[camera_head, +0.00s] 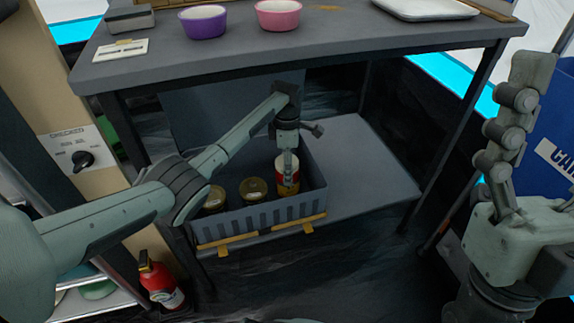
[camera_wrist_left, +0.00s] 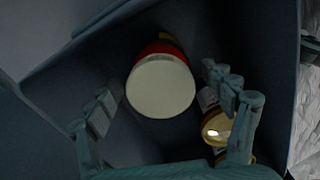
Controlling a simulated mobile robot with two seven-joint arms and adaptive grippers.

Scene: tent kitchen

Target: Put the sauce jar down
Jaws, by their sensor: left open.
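The sauce jar (camera_head: 288,178), red and pale, is inside the grey crate (camera_head: 262,216) on the table's lower shelf, at the crate's right side. In the left wrist view its round cream lid (camera_wrist_left: 160,87) faces the camera, with a red band behind it. My left gripper (camera_head: 288,158) reaches down into the crate just over the jar. In the left wrist view my left gripper's fingers (camera_wrist_left: 167,112) are spread on either side of the lid, with gaps visible. The jar's base is hidden by the crate wall.
Two gold-lidded jars (camera_head: 253,189) (camera_head: 213,198) stand left of the sauce jar; one gold lid (camera_wrist_left: 217,127) is close to a finger in the wrist view. The tabletop (camera_head: 330,40) overhangs my left arm. The shelf right of the crate (camera_head: 365,180) is clear.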

